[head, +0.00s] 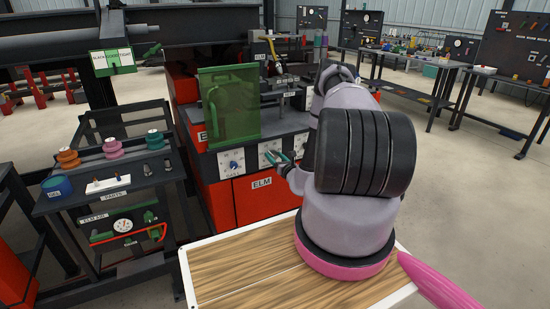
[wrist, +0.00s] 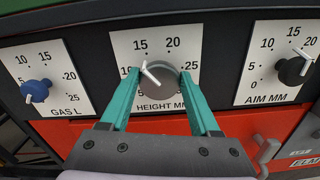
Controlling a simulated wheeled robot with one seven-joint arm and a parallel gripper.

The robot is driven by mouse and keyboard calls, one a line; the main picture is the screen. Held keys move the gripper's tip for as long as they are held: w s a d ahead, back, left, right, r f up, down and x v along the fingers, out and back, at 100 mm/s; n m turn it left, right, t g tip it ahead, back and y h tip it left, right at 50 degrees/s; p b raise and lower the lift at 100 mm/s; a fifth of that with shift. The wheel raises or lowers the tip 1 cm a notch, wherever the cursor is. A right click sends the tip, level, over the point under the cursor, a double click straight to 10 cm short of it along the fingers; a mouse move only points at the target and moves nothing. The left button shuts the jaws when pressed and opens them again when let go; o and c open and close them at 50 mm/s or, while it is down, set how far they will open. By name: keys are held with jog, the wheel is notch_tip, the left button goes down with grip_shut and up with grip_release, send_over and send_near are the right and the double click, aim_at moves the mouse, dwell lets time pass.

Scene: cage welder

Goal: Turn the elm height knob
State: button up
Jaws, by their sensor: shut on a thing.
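The elm height knob (wrist: 158,78) is a round grey knob with a white pointer, on a white dial plate marked HEIGHT MM, in the middle of the wrist view. Its pointer is tilted up and to the left, toward the left part of the scale near 15. My gripper (wrist: 159,82) has teal fingers, one on each side of the knob, shut on it. In the head view my gripper (head: 279,163) reaches the front panel of the red and black ELM machine (head: 262,197).
A blue GAS L knob (wrist: 36,91) is left of the height knob, and a black AIM MM knob (wrist: 293,69) is right. A green see-through shield (head: 230,105) stands above the panel. A dark parts cart (head: 115,200) stands at the left.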

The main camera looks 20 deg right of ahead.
jog(key=shift+s+f, duration=0.1)
jog(key=shift+f, duration=0.05)
jog(key=o, duration=1.4)
jog(key=shift+c, duration=0.2)
jog(key=s, duration=1)
jog(key=shift+s+d, duration=0.2)
jog(key=shift+s, duration=0.15)
